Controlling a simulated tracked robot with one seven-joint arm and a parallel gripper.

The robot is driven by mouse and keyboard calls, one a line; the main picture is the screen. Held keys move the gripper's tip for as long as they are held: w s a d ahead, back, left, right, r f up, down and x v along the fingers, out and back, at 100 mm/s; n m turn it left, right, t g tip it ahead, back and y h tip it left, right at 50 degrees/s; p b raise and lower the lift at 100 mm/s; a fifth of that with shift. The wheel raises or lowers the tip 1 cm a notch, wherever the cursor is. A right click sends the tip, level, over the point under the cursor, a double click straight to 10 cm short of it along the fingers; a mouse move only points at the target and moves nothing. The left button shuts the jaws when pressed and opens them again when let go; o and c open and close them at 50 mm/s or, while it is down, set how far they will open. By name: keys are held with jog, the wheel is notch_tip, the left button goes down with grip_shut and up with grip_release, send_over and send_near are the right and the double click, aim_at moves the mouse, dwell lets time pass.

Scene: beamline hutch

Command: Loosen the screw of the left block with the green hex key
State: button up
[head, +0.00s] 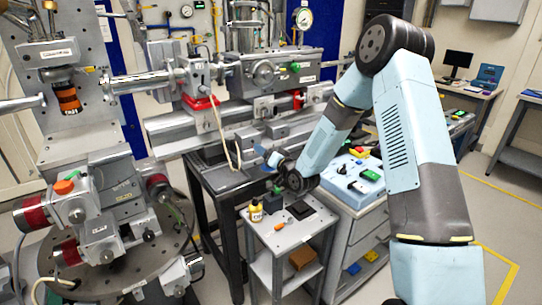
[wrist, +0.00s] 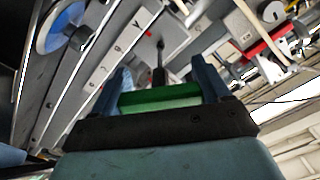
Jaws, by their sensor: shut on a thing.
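The green hex key (wrist: 160,97) is in my gripper (wrist: 163,78) in the wrist view. Its green handle lies crosswise between the two blue fingers, and its dark shaft points up and away from me. The shaft's tip overlaps a grey metal face with engraved marks and a red dot (wrist: 150,33). I cannot tell whether the tip touches it or sits in a screw. In the head view my gripper (head: 271,160) is small, beside the front of the long grey rail (head: 235,145). The key is not clear there. I cannot tell which part is the left block, and its screw is not distinct.
A grey round-based instrument (head: 105,250) fills the left. A cable hangs before the rail. Open floor shows at right.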

jog(key=shift+w+a, duration=0.25)
jog(key=shift+w, duration=0.15)
jog(key=shift+m, duration=0.3)
jog(key=m, duration=0.3)
jog(key=m, duration=0.3)
jog(key=shift+m, duration=0.7)
jog(key=shift+a, duration=0.1)
